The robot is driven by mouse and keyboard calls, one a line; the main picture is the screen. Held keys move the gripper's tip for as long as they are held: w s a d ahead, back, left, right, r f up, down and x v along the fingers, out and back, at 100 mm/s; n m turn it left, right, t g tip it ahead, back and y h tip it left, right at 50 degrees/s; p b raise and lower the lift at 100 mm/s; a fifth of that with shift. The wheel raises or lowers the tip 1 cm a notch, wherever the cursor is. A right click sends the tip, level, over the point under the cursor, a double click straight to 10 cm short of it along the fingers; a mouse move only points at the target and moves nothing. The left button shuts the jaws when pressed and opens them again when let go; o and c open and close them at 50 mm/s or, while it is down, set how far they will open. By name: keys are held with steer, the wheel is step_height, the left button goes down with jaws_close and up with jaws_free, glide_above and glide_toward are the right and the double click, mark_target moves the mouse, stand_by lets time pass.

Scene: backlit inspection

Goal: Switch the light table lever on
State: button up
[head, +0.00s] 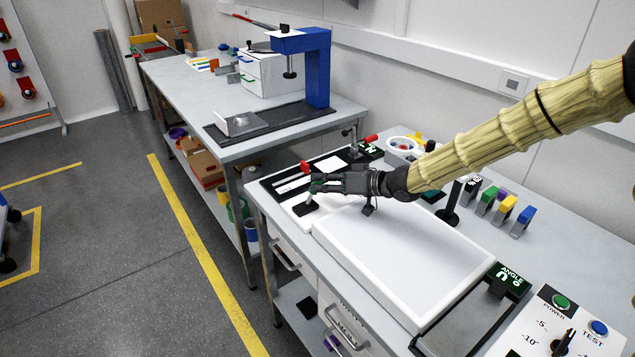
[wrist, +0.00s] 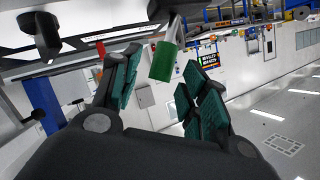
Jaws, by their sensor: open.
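The light table (head: 400,262) is a broad white panel on the near workbench. By its far left corner is a small lever on a black base (head: 305,208), its stem rising to my gripper. My gripper (head: 320,183) is open above this base, its fingers pointing left. In the wrist view, a green handle (wrist: 163,62) on a metal stem shows between the spread fingers of my gripper (wrist: 165,88), with visible gaps on both sides. The fingers cover most of the handle in the head view. Contact cannot be made out.
A red-ended clamp-like device (head: 370,139) stands behind my gripper. Coloured blocks (head: 507,208) line the right side. An angle display (head: 510,280) and a control panel with buttons (head: 560,325) are at the near right. A blue press (head: 317,65) stands on the far bench.

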steer(key=shift+x, duration=1.35)
jaws_close()
